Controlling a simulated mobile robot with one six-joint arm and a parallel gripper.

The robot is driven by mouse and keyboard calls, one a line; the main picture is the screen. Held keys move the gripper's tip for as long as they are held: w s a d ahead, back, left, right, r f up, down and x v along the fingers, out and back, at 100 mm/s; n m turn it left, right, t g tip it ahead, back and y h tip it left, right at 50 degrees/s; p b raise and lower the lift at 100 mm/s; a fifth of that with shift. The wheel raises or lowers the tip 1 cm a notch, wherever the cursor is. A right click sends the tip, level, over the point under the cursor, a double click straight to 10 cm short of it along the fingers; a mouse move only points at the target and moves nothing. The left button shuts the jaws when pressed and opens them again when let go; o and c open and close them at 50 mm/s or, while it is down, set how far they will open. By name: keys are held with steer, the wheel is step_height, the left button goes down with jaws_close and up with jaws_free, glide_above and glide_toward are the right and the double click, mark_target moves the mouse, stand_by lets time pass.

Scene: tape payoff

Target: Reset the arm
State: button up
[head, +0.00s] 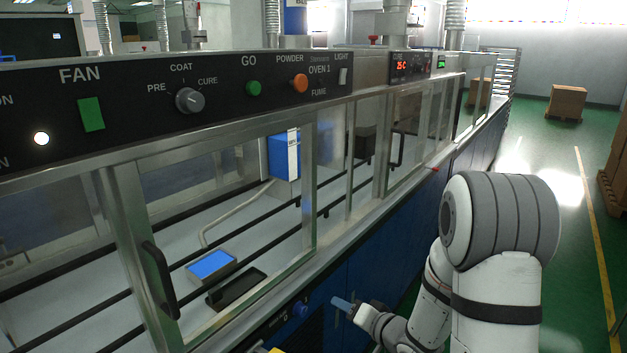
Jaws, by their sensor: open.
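My arm stands at the lower right of the head view, white with grey and black bands, bent in front of the long machine. My gripper (344,305) is at the end of the arm, low and close to the machine's blue front panel. It is small and seen from the side; it is open and I see nothing in it. I cannot tell whether it touches the panel.
The machine's glass doors (225,215) and control panel (130,105) run along the left. Inside lie a blue-topped box (211,264) and a dark tray (236,288). Green floor (545,150) is open at the right, with cardboard boxes (567,101) farther back.

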steer(key=s+d+r+n+g+h+p, duration=0.1)
steer(key=s+d+r+g+h+p, duration=0.1)
steer(key=s+d+r+h, duration=0.3)
steer(key=s+d+r+g+h+p, duration=0.1)
steer(key=s+d+r+h+p, duration=0.1)
steer(key=d+r+h, duration=0.35)
steer(key=s+a+r+n+g+y+p, duration=0.1)
steer(key=s+a+r+g, duration=0.1)
steer(key=s, duration=0.7)
steer(key=s+a+r+n+g+y+p, duration=0.1)
steer(key=s+a+r+g, duration=0.1)
steer(key=s+r, duration=0.4)
steer(key=s+g, duration=0.1)
steer(key=s, duration=0.2)
steer(key=shift+g, duration=0.4)
